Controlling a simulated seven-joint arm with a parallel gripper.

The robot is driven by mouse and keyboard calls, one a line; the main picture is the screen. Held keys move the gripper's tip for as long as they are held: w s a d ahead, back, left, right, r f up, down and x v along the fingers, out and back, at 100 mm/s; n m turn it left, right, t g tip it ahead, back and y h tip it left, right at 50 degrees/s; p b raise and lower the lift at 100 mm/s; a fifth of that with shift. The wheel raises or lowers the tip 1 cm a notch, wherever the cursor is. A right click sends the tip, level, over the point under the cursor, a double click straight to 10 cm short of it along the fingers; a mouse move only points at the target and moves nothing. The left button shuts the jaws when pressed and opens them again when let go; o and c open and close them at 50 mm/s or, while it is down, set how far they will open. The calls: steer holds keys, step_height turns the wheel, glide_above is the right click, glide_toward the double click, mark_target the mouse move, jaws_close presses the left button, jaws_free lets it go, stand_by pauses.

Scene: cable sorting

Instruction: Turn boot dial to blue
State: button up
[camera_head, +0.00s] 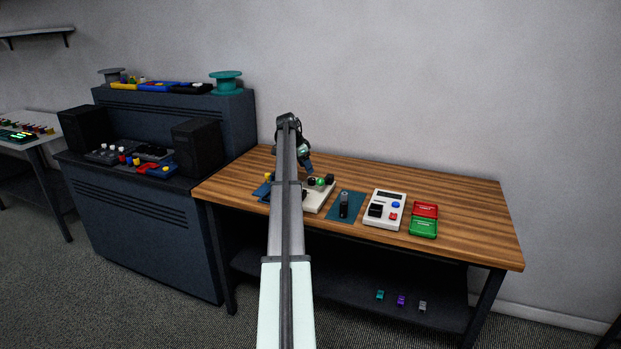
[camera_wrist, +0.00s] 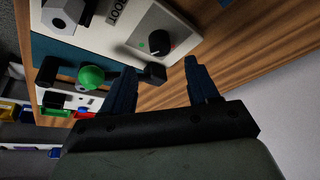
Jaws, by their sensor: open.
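In the wrist view a pale panel lettered "BOOT" carries a round black dial (camera_wrist: 160,41), with small green and red marks beside it. Which mark the dial points to is hard to tell, and I make out no blue mark. My gripper (camera_wrist: 158,66) is open, its two dark blue fingers spread just short of the dial, with a gap left to it. A black block (camera_wrist: 154,73) shows between the fingers. In the head view my gripper (camera_head: 304,164) is over the back of the wooden table, and my arm hides part of the pale panel (camera_head: 314,201).
A green ball knob (camera_wrist: 92,77) stands beside the left finger. On the wooden table (camera_head: 455,225) are a teal mat (camera_head: 332,207), a white device (camera_head: 385,222), a red case (camera_head: 425,209) and a green case (camera_head: 423,228). A dark console (camera_head: 150,240) stands to the left.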

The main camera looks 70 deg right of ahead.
mark_target(312, 179)
steer(key=x, duration=0.6)
steer(key=shift+d+f, duration=0.1)
steer(key=shift+f, duration=0.3)
steer(key=shift+c, duration=0.2)
steer(key=c, duration=1)
steer(key=shift+s+n, duration=0.1)
steer(key=shift+n, duration=0.3)
steer(key=n+t, duration=0.1)
steer(key=n, duration=0.1)
steer(key=n+t, duration=0.1)
steer(key=n, duration=0.1)
steer(key=shift+s+n+h, duration=0.15)
steer(key=shift+n+h, duration=0.25)
steer(key=n+t, duration=0.1)
steer(key=n, duration=0.2)
steer(key=n+t, duration=0.1)
steer(key=n, duration=0.2)
steer(key=shift+s+t, duration=0.1)
steer(key=shift+t, duration=0.2)
